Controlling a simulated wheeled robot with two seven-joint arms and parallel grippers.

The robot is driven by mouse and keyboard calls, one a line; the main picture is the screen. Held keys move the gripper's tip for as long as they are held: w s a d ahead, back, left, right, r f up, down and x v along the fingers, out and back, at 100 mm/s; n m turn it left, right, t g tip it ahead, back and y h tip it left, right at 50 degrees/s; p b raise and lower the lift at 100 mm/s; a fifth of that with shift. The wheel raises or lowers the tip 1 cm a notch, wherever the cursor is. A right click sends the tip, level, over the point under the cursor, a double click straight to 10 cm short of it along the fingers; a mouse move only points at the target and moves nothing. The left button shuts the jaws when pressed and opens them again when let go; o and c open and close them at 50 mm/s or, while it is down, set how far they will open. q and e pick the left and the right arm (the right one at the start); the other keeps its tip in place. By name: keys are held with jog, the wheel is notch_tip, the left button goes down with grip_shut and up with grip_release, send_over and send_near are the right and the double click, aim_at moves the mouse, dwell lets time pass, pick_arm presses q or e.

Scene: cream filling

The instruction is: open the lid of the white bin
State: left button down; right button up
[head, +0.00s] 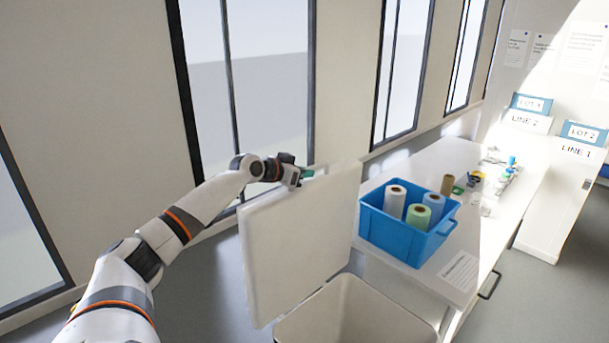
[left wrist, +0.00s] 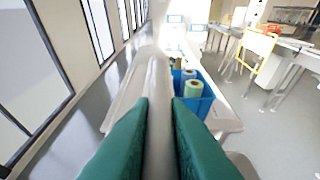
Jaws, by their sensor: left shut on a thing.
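The white bin (head: 352,318) stands on the floor at the bottom of the head view, against the near end of the white counter. Its lid (head: 297,243) stands raised and nearly upright on the bin's left side, so the bin's mouth shows open. My left gripper (head: 307,173) is at the lid's upper edge in the head view. In the left wrist view its green fingers (left wrist: 160,125) are shut on the pale edge of the lid (left wrist: 122,108). The inside bottom of the bin is hidden. My right gripper is not in view.
A blue crate (head: 408,242) with several rolls stands on the white counter (head: 500,223) right of the lid. Small items lie farther back on it. A wall with windows runs along the left. White cabinets (head: 560,195) with lot signs stand at the far right.

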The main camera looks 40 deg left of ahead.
aim_at(281, 195)
pick_arm(q)
jog(key=shift+f, duration=0.3)
jog(key=c, duration=1.4)
grip_release()
jog(key=shift+r, duration=0.1)
jog(key=b+v, duration=0.1)
jog(key=v, duration=0.1)
jog(key=b+v, duration=0.2)
jog(key=v, duration=0.1)
jog(key=shift+s+a, duration=0.2)
jog(key=shift+s, duration=0.2)
jog(key=shift+b+v, duration=0.85)
jog(key=shift+v, duration=2.25)
